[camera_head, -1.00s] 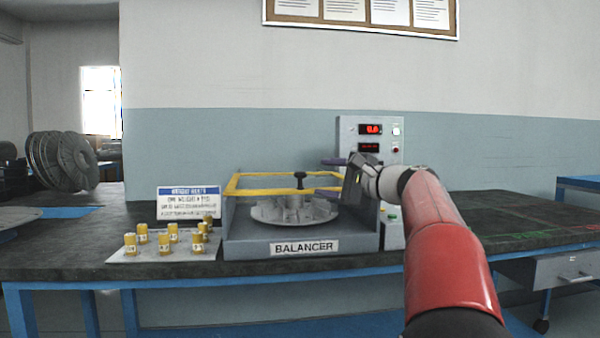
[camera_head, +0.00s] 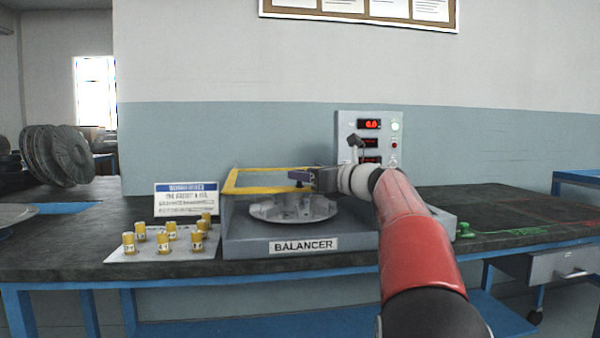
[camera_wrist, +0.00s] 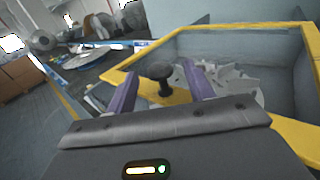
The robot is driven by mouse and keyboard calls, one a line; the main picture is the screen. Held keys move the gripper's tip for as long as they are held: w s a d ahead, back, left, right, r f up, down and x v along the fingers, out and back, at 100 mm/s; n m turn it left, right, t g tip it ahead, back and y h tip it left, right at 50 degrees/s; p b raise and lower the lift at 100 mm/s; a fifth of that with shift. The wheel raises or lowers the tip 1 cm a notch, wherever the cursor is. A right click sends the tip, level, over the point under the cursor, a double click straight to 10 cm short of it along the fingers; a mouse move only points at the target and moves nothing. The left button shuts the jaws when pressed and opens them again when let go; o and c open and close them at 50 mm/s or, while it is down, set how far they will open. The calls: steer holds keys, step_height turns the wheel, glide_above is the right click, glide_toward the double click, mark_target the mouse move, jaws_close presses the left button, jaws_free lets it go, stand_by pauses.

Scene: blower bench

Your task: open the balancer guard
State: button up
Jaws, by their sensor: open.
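The balancer (camera_head: 345,246) is a grey box on the bench with its name on the front. Its guard, a flat yellow frame (camera_head: 262,190) with a clear panel, lies closed over the top. A black knob (camera_wrist: 157,72) stands on the frame's near bar. My gripper (camera_head: 303,178) is at the knob, and its jaws partly hide it in the head view. In the wrist view, my gripper's purple fingers (camera_wrist: 160,82) are apart, one on each side of the knob. Contact cannot be told. A finned grey rotor (camera_head: 292,207) sits under the guard.
A control panel (camera_head: 385,135) with red displays stands behind the balancer. Several yellow weights (camera_head: 163,242) stand on a plate to the left, before a sign (camera_head: 186,199). The bench at right (camera_head: 520,215) is mostly clear.

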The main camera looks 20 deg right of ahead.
steer(key=shift+x, duration=1.3)
jaws_close()
